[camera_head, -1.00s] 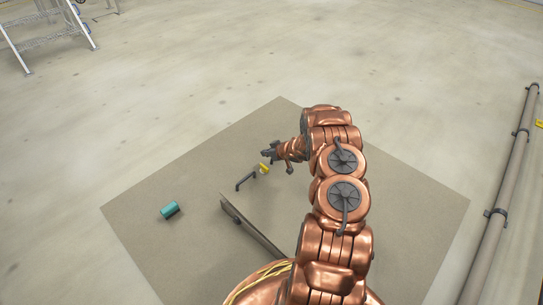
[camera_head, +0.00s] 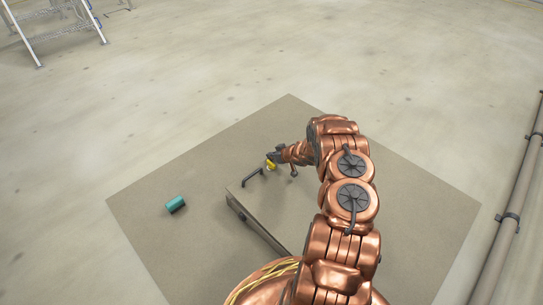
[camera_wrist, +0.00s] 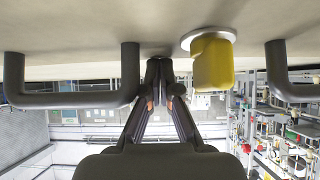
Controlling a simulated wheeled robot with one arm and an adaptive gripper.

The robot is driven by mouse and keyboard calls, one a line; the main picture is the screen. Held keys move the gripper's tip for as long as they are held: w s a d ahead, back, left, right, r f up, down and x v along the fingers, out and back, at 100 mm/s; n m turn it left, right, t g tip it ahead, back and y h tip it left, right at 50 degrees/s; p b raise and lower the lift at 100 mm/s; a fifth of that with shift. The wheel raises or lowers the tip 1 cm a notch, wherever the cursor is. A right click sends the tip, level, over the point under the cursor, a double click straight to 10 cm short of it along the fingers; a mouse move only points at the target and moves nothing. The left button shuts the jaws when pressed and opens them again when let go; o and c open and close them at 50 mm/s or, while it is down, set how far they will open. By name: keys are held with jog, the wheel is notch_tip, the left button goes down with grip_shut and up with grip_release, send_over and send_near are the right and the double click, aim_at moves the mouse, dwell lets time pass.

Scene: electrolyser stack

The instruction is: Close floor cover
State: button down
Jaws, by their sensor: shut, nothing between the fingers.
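The floor cover (camera_head: 268,207) is a flat tan panel, its near-left edge raised above the mat, with a dark handle (camera_head: 252,177) and a yellow knob (camera_head: 271,165) on it. In the wrist view the cover (camera_wrist: 80,30) fills the top, with a dark handle at left (camera_wrist: 75,97), another at right (camera_wrist: 289,88), and the yellow knob (camera_wrist: 213,64) between them. My gripper (camera_head: 275,157) is beside the knob. In the wrist view its fingers (camera_wrist: 160,68) are shut and empty, tips at or close to the cover between the left handle and the knob; contact is unclear.
A teal object (camera_head: 175,204) lies on the tan floor area (camera_head: 150,235) left of the cover. A pipe (camera_head: 507,220) runs along the right. Metal steps (camera_head: 60,30) stand at the far left. The grey floor (camera_head: 300,50) behind is clear.

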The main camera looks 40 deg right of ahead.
jog(key=shift+w+f, duration=0.15)
jog(key=shift+f, duration=1.2)
jog(key=shift+r, duration=0.15)
